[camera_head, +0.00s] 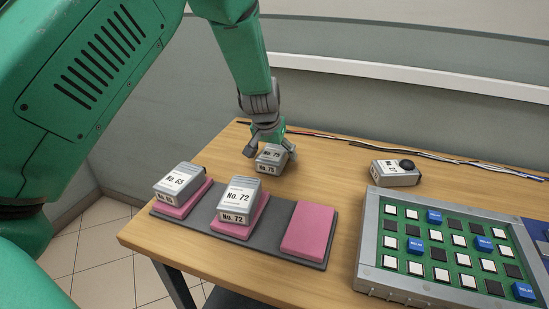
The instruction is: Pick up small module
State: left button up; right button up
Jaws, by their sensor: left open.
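A small grey module (270,162) with a white number label lies on the wooden table behind the grey tray. My left gripper (271,151) is open, pointing down at this module, with a fingertip on either side of it. I cannot tell whether the fingers touch it. Two more grey modules sit on pink pads of the tray: No. 63 (180,182) at the left and No. 72 (240,196) in the middle. Another grey module with a black round knob (395,174) lies farther right on the table. My right gripper is not in view.
The grey tray (262,242) has an empty pink pad (308,230) at its right end. A framed relay board (440,245) with white, black and blue blocks fills the right front. Loose cables (440,156) run along the back edge by the wall.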

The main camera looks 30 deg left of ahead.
pick_arm(q)
jog(key=shift+f, duration=0.25)
dwell(0.3)
jog(key=c, duration=1.7)
jog(key=shift+o, duration=0.2)
jog(key=shift+r, duration=0.1)
